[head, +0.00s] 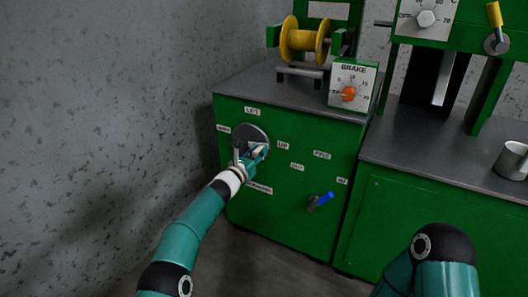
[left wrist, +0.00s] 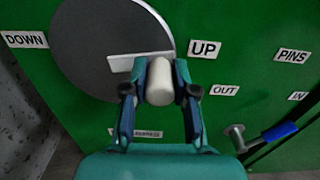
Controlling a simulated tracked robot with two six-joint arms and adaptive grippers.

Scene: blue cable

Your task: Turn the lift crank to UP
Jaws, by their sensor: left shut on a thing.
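The lift crank shows in the left wrist view as a dark grey disc (left wrist: 92,48) with a light arm and a pale cylindrical knob (left wrist: 160,82). The disc also shows in the head view (head: 247,135) on the green cabinet front. The knob lies just below and left of the UP label (left wrist: 205,49); the DOWN label (left wrist: 25,39) is at the disc's left. My left gripper (left wrist: 160,85) is shut on the knob, one finger on each side. In the head view the left gripper (head: 255,155) partly covers the crank. My right gripper is not in view.
A blue-handled lever (head: 321,200) sticks out of the cabinet at lower right, near the PINS labels. A BRAKE box with an orange knob (head: 348,93) and a yellow spool (head: 304,40) stand on top. A grey wall is close on the left.

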